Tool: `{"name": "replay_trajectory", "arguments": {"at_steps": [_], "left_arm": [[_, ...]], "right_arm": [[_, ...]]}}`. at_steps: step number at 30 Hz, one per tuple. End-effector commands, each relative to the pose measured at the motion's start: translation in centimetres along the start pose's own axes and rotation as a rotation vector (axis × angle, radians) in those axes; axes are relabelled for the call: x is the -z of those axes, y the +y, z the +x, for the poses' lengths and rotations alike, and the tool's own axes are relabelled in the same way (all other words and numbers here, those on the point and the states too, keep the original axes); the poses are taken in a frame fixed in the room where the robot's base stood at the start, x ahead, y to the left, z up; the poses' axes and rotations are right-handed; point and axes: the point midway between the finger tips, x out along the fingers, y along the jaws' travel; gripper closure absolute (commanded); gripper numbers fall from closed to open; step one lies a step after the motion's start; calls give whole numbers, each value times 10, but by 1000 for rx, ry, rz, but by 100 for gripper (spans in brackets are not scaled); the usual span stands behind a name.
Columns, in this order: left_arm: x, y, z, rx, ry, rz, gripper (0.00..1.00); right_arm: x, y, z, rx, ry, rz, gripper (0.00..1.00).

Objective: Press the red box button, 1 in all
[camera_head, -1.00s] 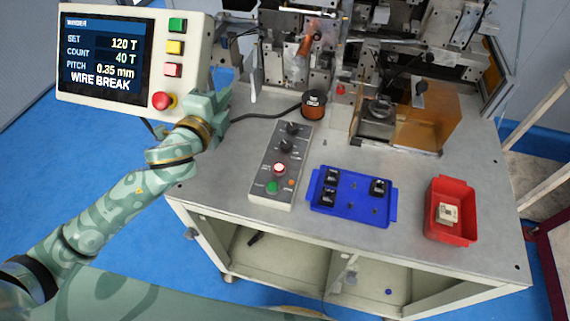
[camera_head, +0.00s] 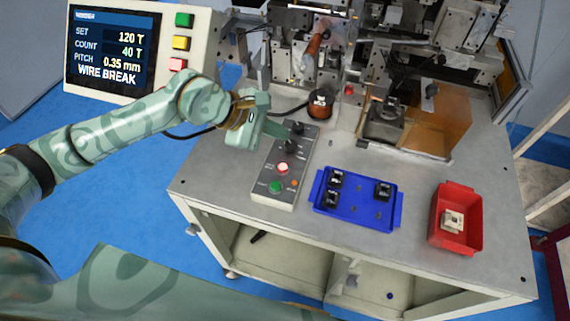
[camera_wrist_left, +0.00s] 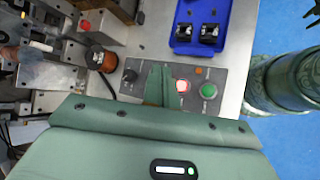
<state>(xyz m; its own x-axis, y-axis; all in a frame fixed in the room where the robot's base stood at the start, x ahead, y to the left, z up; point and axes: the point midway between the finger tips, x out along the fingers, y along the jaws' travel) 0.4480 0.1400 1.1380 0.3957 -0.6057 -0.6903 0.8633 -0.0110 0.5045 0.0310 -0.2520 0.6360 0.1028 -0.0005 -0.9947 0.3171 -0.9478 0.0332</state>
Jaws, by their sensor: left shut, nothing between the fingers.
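The grey control box (camera_head: 285,160) lies on the table with a red button (camera_head: 283,168) in a pale ring, a green button (camera_head: 275,187), a small orange lamp and dark knobs. My left gripper (camera_head: 283,133) is shut and empty, above the knob end of the box, behind the red button. In the left wrist view the shut fingers (camera_wrist_left: 158,84) stand beside the lit red button (camera_wrist_left: 181,86) and appear apart from it. They hide part of the box there. The right gripper is not in view.
A blue tray (camera_head: 318,200) with black parts and a red bin (camera_head: 472,240) with a pale part stand right of the box. A copper wire spool (camera_head: 320,104) and the winder stand behind. The display panel (camera_head: 110,55) reads WIRE BREAK.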

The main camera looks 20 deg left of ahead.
Motion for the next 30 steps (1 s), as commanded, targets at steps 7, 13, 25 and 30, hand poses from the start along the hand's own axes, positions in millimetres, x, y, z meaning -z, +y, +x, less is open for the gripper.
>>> {"name": "replay_trajectory", "arguments": {"at_steps": [7, 13, 25, 30], "left_arm": [[3, 0, 0, 2, 14, 9, 100], [3, -1, 1, 2, 12, 7, 100], [23, -21, 28, 4, 11, 5, 100], [36, -34, 46, 3, 11, 5, 100]], "right_arm": [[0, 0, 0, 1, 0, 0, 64], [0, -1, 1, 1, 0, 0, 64], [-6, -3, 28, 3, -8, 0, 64], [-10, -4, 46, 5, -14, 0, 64]]}}
